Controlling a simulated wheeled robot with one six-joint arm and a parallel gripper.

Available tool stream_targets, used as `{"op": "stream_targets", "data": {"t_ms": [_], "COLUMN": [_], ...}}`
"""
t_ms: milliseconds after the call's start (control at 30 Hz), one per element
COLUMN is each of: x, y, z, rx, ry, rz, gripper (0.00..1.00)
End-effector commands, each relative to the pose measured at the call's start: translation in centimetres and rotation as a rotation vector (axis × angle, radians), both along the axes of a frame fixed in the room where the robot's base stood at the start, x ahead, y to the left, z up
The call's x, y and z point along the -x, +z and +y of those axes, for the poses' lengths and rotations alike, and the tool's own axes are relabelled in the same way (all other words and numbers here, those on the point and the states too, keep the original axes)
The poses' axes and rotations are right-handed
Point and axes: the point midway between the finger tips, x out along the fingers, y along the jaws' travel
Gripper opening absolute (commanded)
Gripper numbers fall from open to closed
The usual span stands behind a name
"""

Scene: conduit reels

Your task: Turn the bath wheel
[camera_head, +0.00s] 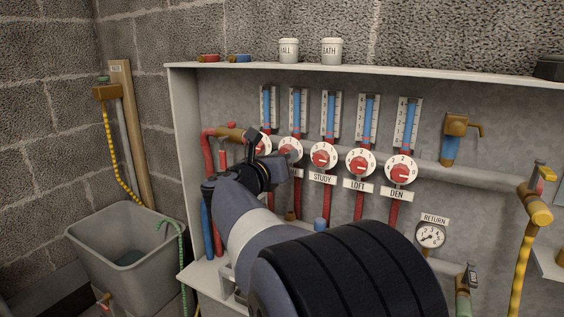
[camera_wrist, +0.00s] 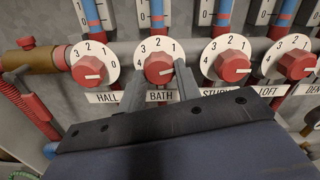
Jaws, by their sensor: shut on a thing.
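The bath wheel (camera_wrist: 160,68) is a red knob on a white dial, above a BATH label (camera_wrist: 161,96) in the wrist view. A pale pointer mark shows on the knob, but its exact reading is hard to tell. My gripper (camera_wrist: 161,78) has one finger on each side of the knob and is shut on it.
The hall wheel (camera_wrist: 90,70) is close on the left and the study wheel (camera_wrist: 232,66) close on the right. The loft wheel (camera_head: 360,163) and den wheel (camera_head: 401,170) follow. A shelf (camera_head: 380,74) with cups runs above. A grey tub (camera_head: 88,238) stands left.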

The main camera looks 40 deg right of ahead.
Motion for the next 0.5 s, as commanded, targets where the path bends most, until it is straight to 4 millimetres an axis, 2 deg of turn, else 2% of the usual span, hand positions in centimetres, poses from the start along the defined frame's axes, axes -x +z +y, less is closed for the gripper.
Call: {"op": "stream_targets", "data": {"t_ms": [200, 500], "x": [-0.02, -0.05], "y": [-0.16, -0.16], "z": [-0.01, 0.0], "rx": [-0.057, -0.095], "ry": [-0.002, -0.001], "rz": [-0.129, -0.223], "gripper": [0.09, 0.09]}}
